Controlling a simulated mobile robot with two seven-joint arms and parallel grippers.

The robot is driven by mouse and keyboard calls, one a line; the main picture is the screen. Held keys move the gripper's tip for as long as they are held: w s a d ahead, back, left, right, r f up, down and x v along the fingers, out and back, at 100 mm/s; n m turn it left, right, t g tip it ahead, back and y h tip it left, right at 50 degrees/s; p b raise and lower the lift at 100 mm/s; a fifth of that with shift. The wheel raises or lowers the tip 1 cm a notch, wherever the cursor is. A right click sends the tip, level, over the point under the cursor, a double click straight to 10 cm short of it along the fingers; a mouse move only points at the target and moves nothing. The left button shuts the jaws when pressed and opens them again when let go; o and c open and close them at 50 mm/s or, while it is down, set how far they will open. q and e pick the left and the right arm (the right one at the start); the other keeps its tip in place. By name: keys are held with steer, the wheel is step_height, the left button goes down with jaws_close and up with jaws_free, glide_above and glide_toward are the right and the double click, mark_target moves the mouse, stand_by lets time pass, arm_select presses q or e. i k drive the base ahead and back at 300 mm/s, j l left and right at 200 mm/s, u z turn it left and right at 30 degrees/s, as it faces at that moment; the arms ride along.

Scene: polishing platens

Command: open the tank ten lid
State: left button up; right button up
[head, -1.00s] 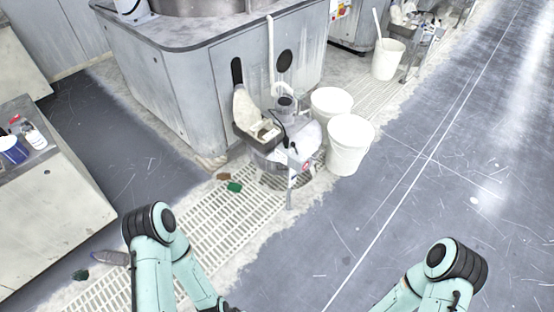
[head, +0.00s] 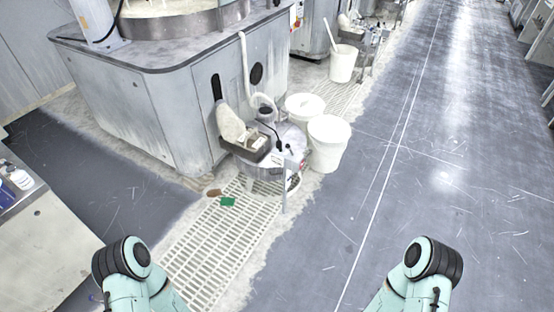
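Only the upper parts of my two mint-green arms show at the bottom edge. Both grippers are out of view.
Two white buckets (head: 328,146) stand right of the tank. The grey cabinet (head: 150,105) is behind it, a bench (head: 30,225) at the far left. A green scrap (head: 227,201) lies on the grating (head: 215,250). More machines stand farther back; the right floor is open.

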mark_target(295, 136)
steer(key=i+l+z, duration=0.7)
steer(key=i, duration=0.3)
steer(key=i+l+z, duration=0.3)
steer(key=i, duration=0.25)
steer(key=i+z, duration=0.35)
steer(key=i, duration=0.15)
steer(key=i+z, duration=0.1)
steer(key=i, duration=0.7)
steer(key=i+j+z, duration=0.1)
steer(key=i, duration=0.7)
steer(key=i+j+z, duration=0.15)
steer(key=i+z, duration=0.25)
steer(key=i+j+z, duration=0.25)
steer(key=i+z, duration=0.15)
steer(key=i+j+z, duration=0.6)
steer(key=j+z, duration=0.2)
steer(key=i+j+z, duration=0.2)
steer(key=j+z, duration=0.65)
steer(key=j, duration=0.3)
steer(key=i, duration=0.05)
